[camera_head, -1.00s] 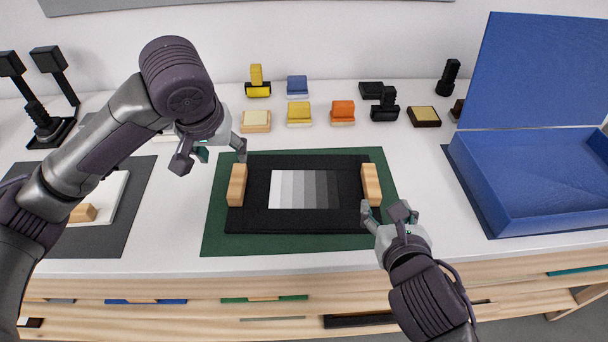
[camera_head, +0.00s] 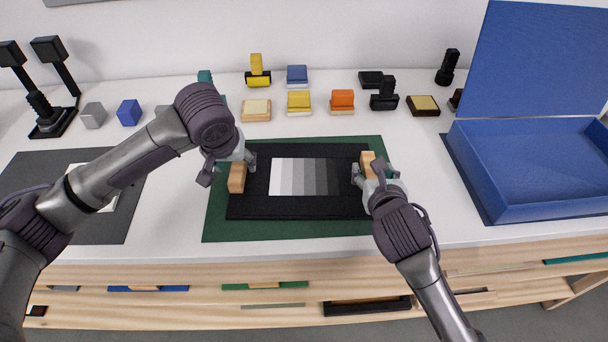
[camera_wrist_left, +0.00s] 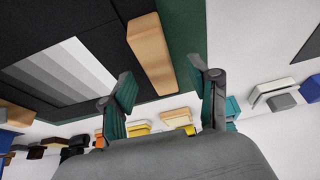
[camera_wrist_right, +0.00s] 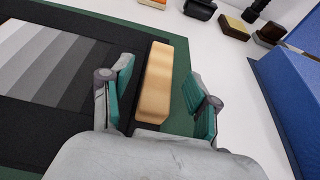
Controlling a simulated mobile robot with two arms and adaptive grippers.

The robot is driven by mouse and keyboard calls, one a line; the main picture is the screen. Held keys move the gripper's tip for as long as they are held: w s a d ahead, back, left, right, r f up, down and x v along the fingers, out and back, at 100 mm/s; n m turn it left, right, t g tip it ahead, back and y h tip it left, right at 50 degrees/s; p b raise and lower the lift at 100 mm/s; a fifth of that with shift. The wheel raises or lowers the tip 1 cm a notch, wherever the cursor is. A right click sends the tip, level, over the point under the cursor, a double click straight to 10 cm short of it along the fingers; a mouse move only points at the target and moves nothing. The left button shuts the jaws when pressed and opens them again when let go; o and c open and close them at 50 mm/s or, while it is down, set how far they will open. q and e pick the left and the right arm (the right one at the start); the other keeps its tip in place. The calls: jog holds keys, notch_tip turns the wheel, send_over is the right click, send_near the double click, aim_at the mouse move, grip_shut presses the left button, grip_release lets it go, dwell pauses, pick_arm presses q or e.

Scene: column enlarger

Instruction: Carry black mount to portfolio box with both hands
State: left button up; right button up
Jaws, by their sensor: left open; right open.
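The black mount (camera_head: 255,206) lies flat on a green mat, with a strip of grey tones in its middle and a wooden handle block at each side. My left gripper (camera_head: 230,169) is open just above and behind the left wooden handle (camera_head: 237,178); in the left wrist view this handle (camera_wrist_left: 151,52) lies ahead of the open fingers (camera_wrist_left: 161,95). My right gripper (camera_head: 374,174) is open at the right wooden handle (camera_head: 367,163); in the right wrist view the handle (camera_wrist_right: 155,85) stands between its fingers (camera_wrist_right: 162,95). The open blue portfolio box (camera_head: 530,200) stands at the right.
The green mat (camera_head: 222,228) has bare margin around the mount. Several small coloured blocks, such as an orange one (camera_head: 342,101), line the back. A grey mat (camera_head: 100,225) lies left, partly behind my left arm. White table is clear between mount and box.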

pick_arm(q)
jog(key=shift+x, duration=1.3)
pick_arm(e)
jog(key=shift+x, duration=1.3)
pick_arm(q)
grip_shut()
pick_arm(e)
grip_shut()
jog(key=shift+r, duration=0.1)
